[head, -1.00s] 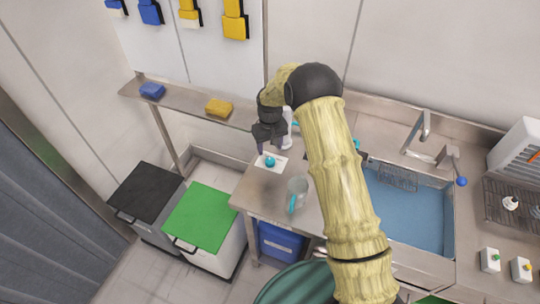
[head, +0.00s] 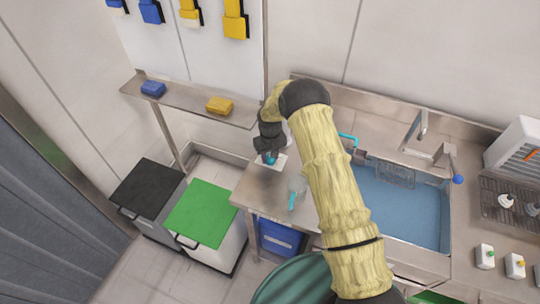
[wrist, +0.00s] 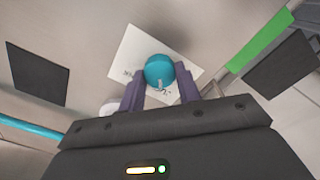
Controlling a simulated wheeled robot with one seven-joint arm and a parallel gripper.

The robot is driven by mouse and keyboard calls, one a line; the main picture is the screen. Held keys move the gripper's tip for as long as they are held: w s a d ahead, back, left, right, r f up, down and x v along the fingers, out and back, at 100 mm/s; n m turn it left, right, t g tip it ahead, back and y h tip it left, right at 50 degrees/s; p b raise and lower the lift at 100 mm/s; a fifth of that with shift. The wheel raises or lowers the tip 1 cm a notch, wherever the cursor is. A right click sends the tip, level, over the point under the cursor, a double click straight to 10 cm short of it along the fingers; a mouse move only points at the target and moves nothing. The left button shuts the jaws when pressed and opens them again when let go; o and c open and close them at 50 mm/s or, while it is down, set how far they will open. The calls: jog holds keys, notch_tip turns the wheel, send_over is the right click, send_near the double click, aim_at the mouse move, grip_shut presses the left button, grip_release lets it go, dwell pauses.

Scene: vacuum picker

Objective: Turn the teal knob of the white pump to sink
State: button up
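The teal knob (wrist: 159,70) sits on a white plate (wrist: 132,48) with dark lettering too small to read. A pale pointer mark on the knob faces the bottom of the wrist view. In the head view, the knob (head: 269,159) and plate (head: 280,163) are on the steel counter left of the sink, partly covered by my gripper (head: 267,153). My gripper's purple fingers (wrist: 161,78) are apart, one on each side of the knob. I cannot tell whether they touch it. The pump body is mostly hidden behind my arm.
The sink (head: 400,205) lies to the right. A shelf with blue and yellow sponges (head: 219,105) is behind left. Green- and black-lidded bins (head: 200,215) stand below left.

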jog(key=shift+b, duration=0.3)
jog(key=m+b, duration=0.2)
jog(key=shift+f+m, duration=0.15)
jog(key=shift+m, duration=0.15)
jog(key=m+b, duration=0.2)
jog(key=m, duration=0.1)
jog(key=shift+m+b, duration=0.3)
jog(key=m+b, duration=0.1)
jog(key=m, duration=0.2)
jog(key=shift+m+b, duration=0.3)
jog(key=m+b, duration=0.1)
jog(key=m, duration=0.3)
jog(key=shift+r, duration=0.2)
jog(key=o, duration=0.9)
jog(key=shift+o, duration=0.2)
